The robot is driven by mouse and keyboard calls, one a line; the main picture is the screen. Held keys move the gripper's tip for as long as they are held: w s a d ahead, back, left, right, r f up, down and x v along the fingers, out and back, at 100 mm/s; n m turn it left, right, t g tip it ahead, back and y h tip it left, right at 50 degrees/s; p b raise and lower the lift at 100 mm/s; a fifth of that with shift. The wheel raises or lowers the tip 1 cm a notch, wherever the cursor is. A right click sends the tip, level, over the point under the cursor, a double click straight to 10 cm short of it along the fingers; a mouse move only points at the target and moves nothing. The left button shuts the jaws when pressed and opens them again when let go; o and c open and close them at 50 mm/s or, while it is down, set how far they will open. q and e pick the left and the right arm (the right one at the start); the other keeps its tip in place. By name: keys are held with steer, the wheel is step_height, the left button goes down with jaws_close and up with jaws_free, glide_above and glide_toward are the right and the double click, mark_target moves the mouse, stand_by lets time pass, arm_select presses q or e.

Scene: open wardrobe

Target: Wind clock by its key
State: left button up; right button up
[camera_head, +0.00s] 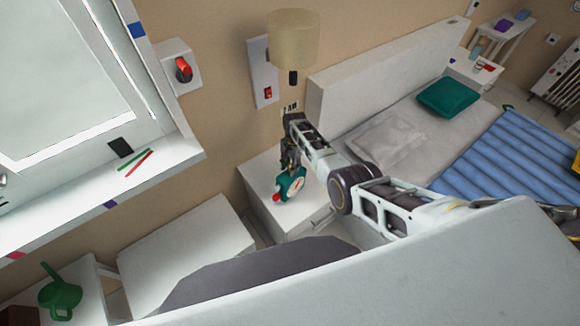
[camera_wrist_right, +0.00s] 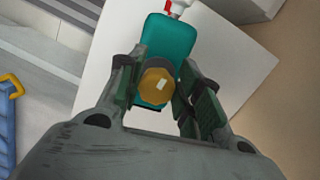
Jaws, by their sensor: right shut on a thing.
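The teal clock (camera_head: 291,187) stands on the white bedside cabinet. Its pale face and a red part at its edge show in the head view. In the right wrist view the clock (camera_wrist_right: 172,55) is seen from above, with its yellow-brown round key (camera_wrist_right: 157,86) near the fingers. My right gripper (camera_head: 290,165) reaches down at the clock from above. In the right wrist view its two fingers (camera_wrist_right: 160,95) are on either side of the key, shut on it. My left gripper is in neither view.
The white cabinet (camera_head: 255,178) has bare top around the clock. A lamp (camera_head: 293,40) hangs above, and a wall panel (camera_head: 262,70) is behind. The bed with a grey pillow (camera_head: 385,140) is to the right. A green watering can (camera_head: 60,293) stands at lower left.

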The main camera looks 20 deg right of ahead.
steer(key=m, duration=0.4)
steer(key=shift+d, duration=0.1)
steer(key=m, duration=0.4)
steer(key=shift+w+t, duration=0.1)
steer(key=shift+t, duration=0.3)
stand_by(0.8)
steer(key=o, duration=1)
steer(key=shift+r, duration=0.15)
steer(key=shift+w+d+r, duration=0.3)
steer(key=shift+r, duration=2.25)
steer(key=shift+w+d+r, duration=0.25)
steer(key=shift+d+r, duration=0.1)
steer(key=shift+r, duration=2.2)
steer(key=shift+w+d+r, duration=0.3)
steer(key=shift+r, duration=2.25)
steer(key=shift+r, duration=0.1)
